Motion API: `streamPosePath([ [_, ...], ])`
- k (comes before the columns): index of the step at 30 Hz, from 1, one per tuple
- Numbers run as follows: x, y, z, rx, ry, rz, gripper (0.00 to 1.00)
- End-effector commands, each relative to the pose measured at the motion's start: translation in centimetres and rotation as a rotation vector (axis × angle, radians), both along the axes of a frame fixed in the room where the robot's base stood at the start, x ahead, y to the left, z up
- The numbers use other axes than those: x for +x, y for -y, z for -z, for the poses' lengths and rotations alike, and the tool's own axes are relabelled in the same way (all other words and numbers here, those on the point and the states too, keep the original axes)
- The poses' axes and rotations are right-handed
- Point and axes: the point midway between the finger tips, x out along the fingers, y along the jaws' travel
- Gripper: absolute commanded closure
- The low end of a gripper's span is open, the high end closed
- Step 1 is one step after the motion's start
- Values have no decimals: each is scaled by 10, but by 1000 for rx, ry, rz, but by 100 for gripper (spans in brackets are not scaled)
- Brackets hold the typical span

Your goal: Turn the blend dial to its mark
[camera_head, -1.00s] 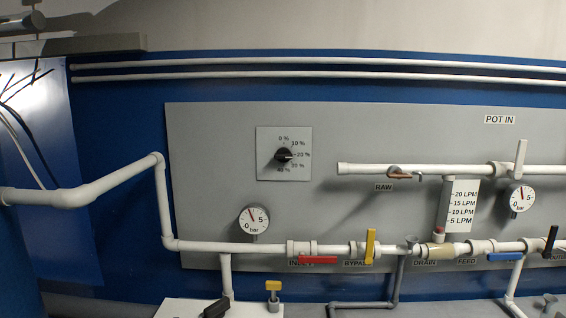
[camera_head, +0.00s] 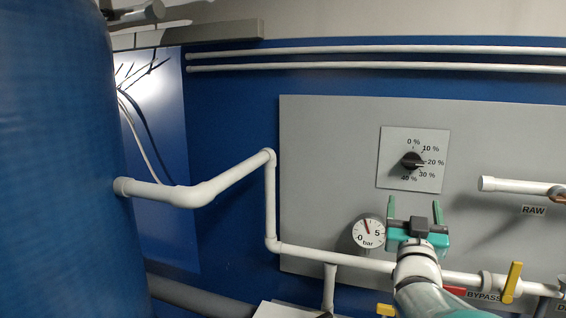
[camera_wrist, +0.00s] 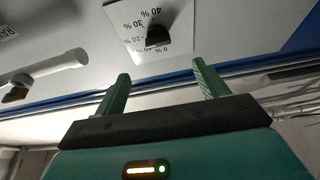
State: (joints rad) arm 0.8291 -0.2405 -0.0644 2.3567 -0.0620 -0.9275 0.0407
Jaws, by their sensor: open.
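The blend dial (camera_head: 412,161) is a black knob on a white square plate (camera_head: 384,179) with printed marks from 0 % to 40 %. Its pointer appears turned toward the 20 % side. In the wrist view the dial (camera_wrist: 154,36) shows upside down, beyond my fingertips. My gripper (camera_head: 417,205) is open and empty, with two green fingers pointing up, just below the dial plate in the head view. In the wrist view my gripper (camera_wrist: 163,80) has its fingers spread wide, apart from the dial. Neither finger appears to touch it.
A pressure gauge (camera_head: 369,233) sits left of my gripper. White pipe (camera_head: 345,259) runs along below, with a yellow valve handle (camera_head: 512,282) at lower right. The RAW pipe (camera_head: 510,185) ends right of the dial. A large blue tank (camera_head: 55,170) stands at left.

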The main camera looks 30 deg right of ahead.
Motion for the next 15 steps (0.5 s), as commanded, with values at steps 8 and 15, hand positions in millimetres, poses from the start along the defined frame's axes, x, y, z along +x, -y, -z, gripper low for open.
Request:
streamPosePath([
  [8, 11, 23, -12, -10, 8, 8, 27],
  [15, 43, 56, -30, -9, 8, 7, 27],
])
